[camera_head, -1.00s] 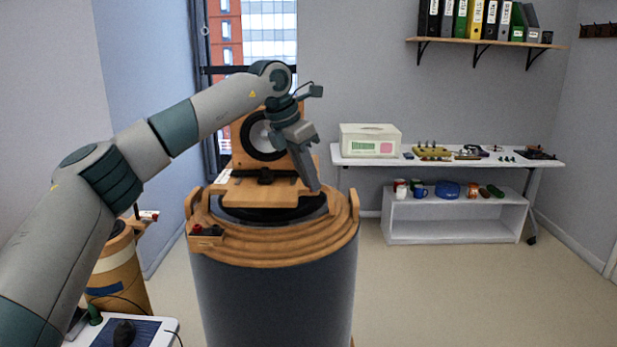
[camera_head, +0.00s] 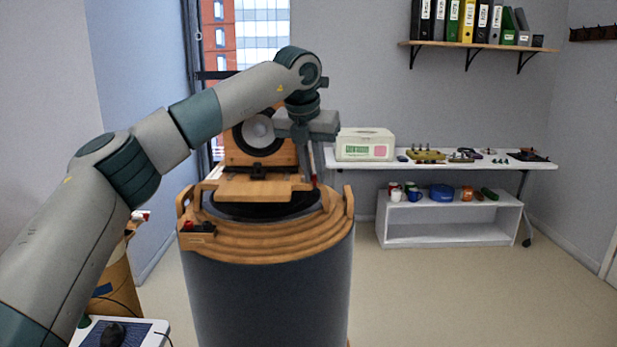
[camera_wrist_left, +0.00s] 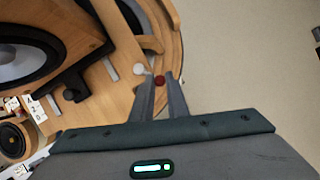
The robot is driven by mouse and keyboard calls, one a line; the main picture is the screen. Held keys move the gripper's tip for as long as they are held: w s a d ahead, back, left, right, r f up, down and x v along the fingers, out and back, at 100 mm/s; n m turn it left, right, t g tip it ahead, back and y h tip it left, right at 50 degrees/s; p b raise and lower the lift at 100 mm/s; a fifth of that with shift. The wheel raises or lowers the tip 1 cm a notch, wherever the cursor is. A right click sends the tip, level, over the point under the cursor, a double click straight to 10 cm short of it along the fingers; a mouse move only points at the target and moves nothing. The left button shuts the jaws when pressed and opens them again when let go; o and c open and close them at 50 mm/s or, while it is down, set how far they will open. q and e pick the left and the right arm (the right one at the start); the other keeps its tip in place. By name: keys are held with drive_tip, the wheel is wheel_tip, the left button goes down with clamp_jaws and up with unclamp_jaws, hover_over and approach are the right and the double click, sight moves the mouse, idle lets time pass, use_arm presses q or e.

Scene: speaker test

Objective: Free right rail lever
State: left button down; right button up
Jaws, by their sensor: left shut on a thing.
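A wooden speaker box (camera_head: 235,158) with a round cone stands on a wooden platform (camera_head: 245,188) on top of a large dark drum. The cone also shows in the left wrist view (camera_wrist_left: 22,55). My left gripper (camera_head: 314,182) points down at the platform's right side. In the left wrist view, its two fingers (camera_wrist_left: 160,79) are closed around a red round knob (camera_wrist_left: 159,80), which I take as the right rail lever's end. A pale round knob (camera_wrist_left: 139,69) sits just left of the fingers. The lever's shaft is hidden. My right gripper is out of view.
A black bar (camera_head: 258,172) lies in front of the speaker. Curved wooden uprights (camera_head: 349,201) rise at the drum's rim. A small wooden bin (camera_head: 200,238) hangs at its front left.

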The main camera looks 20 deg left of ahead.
use_arm(q)
drive_tip(key=shift+w+d+n+y, duration=0.3)
drive_tip(key=shift+d+n+y, duration=0.1)
drive_tip(key=shift+n, duration=0.5)
drive_tip(key=n, duration=0.2)
drive_tip(key=w+n+y, duration=0.2)
drive_tip(key=n, duration=0.1)
drive_tip(key=shift+d+n+g, duration=0.3)
drive_tip(key=shift+d, duration=0.05)
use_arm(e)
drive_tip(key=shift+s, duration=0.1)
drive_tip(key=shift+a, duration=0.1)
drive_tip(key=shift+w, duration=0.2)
use_arm(q)
drive_tip(key=c, duration=1.7)
unclamp_jaws()
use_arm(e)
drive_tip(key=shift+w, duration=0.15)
use_arm(q)
drive_tip(key=shift+r, duration=0.1)
